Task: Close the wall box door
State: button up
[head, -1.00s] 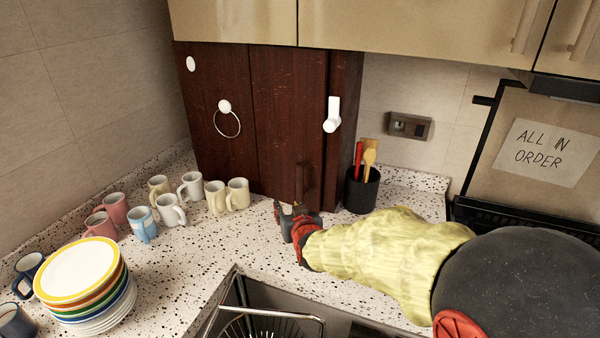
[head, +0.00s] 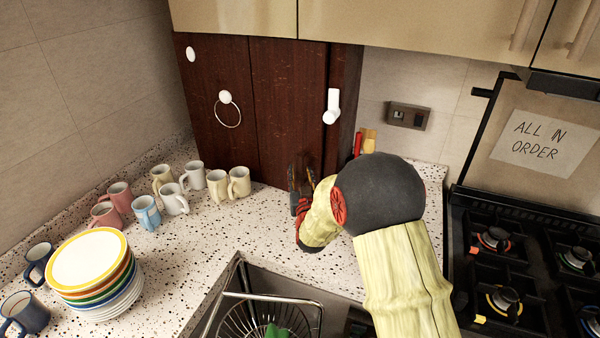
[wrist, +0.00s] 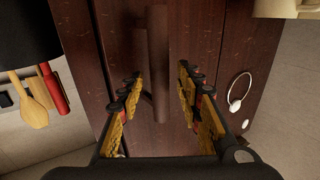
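The dark brown wooden wall box (head: 225,145) stands on the counter under the upper cabinets. Its door (head: 285,110) is the right front panel; I cannot tell exactly how far it stands from closed. My gripper (head: 302,185) is low at this panel in the head view, partly hidden by my arm. In the wrist view, my gripper (wrist: 163,105) is open, with yellow-padded fingers apart. The dark vertical handle (wrist: 157,65) lies in line with the gap between them, with no clear contact on either finger.
Several mugs (head: 173,198) stand left of my gripper, and stacked plates (head: 90,262) at front left. A utensil holder with wooden spoons (wrist: 33,100) is beside the box. A sink basket (head: 265,312) is in front; a stove (head: 510,265) is at right.

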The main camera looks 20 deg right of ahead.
jog(key=shift+x, duration=1)
jog(key=shift+c, duration=1.2)
grip_shut()
